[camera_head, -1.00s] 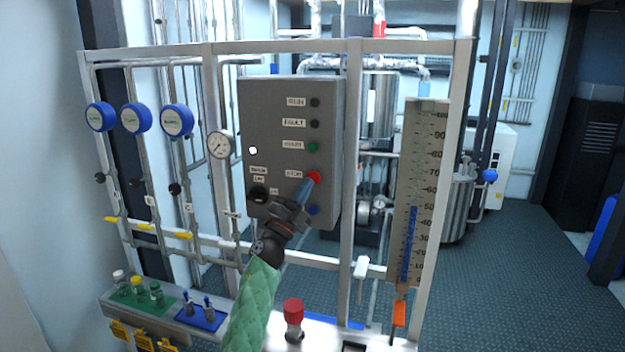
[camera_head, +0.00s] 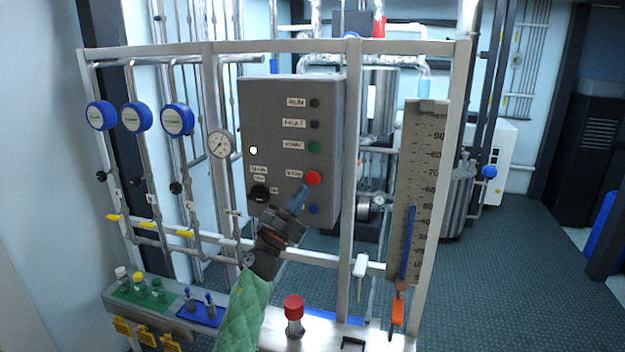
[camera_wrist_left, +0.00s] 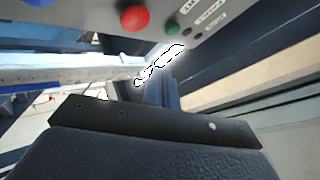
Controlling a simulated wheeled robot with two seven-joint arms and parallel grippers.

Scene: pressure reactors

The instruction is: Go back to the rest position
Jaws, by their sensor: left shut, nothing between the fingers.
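My left gripper (camera_head: 298,200) is shut and empty, with its blue fingers pointing up toward the grey control box (camera_head: 265,110). The fingertips are just below and left of the red button (camera_head: 313,178), apart from it as far as I can tell. In the left wrist view the red button (camera_wrist_left: 135,18) shows at the top, beyond the shut blue fingers (camera_wrist_left: 162,92). My left arm has a green quilted sleeve and comes up from the bottom. My right gripper is not in view.
A metal frame (camera_head: 354,150) holds the box, a pressure gauge (camera_head: 221,144) and a scale column (camera_head: 418,190). Open floor (camera_head: 520,270) lies at the right.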

